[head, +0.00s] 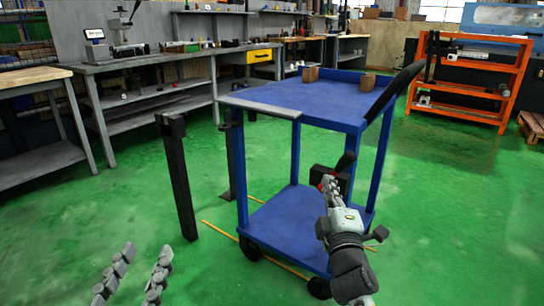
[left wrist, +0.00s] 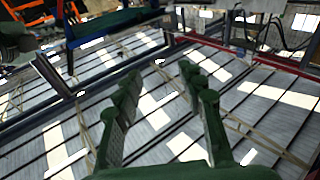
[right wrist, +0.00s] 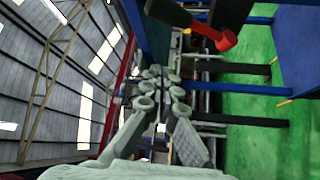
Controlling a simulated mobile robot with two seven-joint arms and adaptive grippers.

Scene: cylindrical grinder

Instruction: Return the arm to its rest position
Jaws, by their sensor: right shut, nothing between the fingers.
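My right gripper (head: 328,182) is in front of the blue cart (head: 270,218), between its upper and lower shelves in the head view. Its fingers are together with nothing between them, as the right wrist view (right wrist: 162,75) also shows. My left gripper (head: 146,252) is low at the lower left of the head view, over the green floor. Its fingers stand apart and empty, and point up toward the roof in the left wrist view (left wrist: 160,75).
A black block with a red-tipped handle (head: 344,163) is close by my right gripper; the handle also shows in the right wrist view (right wrist: 225,40). Black posts (head: 178,180) stand left of the cart. Two brown blocks (head: 311,74) sit on its top. Grey workbenches (head: 150,62) and an orange rack (head: 470,88) stand behind.

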